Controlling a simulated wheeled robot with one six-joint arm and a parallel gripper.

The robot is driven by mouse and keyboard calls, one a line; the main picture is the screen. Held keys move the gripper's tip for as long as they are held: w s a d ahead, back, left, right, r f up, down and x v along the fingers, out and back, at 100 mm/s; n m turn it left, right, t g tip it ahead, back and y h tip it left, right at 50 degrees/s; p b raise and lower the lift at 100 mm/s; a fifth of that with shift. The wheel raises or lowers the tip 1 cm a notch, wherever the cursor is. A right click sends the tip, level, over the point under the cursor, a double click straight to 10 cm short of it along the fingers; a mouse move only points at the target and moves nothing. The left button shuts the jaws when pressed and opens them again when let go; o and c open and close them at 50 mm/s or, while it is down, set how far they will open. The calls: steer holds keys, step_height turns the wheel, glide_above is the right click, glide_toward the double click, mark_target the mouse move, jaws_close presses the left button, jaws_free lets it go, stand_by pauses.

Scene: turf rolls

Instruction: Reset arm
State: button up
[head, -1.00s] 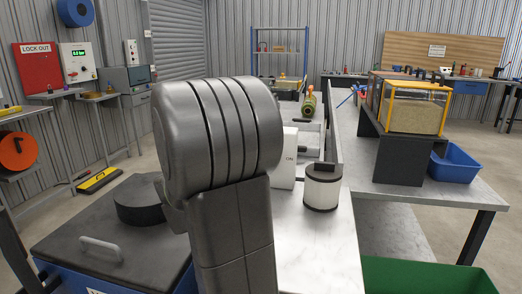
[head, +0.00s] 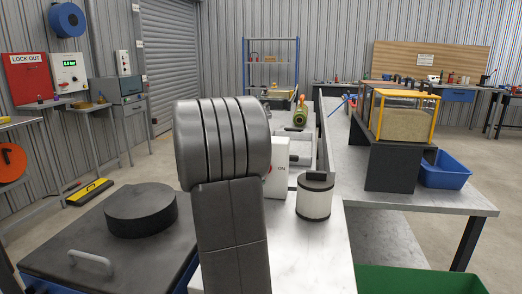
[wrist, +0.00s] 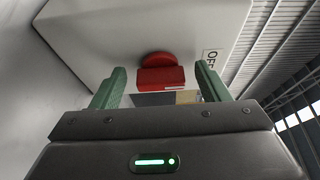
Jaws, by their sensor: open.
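My gripper (wrist: 161,84) shows in the wrist view with its two green fingers wide apart, open and empty. A red knob or handle (wrist: 160,77) on a white box (wrist: 150,25) appears between the fingertips in the picture, with gaps on both sides; I cannot tell its exact distance. A label reading "OFF" (wrist: 212,57) is on the box to the right. In the head view my grey arm stands in the middle and hides the gripper. Part of the white box (head: 278,180) shows just right of my arm on the metal bench.
A white canister with a black lid (head: 314,200) stands on the metal bench (head: 300,252) right of my arm. A black disc (head: 141,211) lies on a dark lid with a handle at left. A green bin (head: 415,281) and blue bin (head: 445,169) are at right.

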steer(key=v, duration=1.4)
steer(key=w+d+r+m+g+y, duration=0.1)
steer(key=w+d+m+y, duration=0.6)
steer(key=w+d+m, duration=0.2)
steer(key=shift+w+r+m+g+p, duration=0.4)
steer(key=shift+w+m, duration=0.75)
steer(key=shift+m, duration=1.15)
steer(key=shift+d+f, duration=0.1)
steer(key=shift+f, duration=0.1)
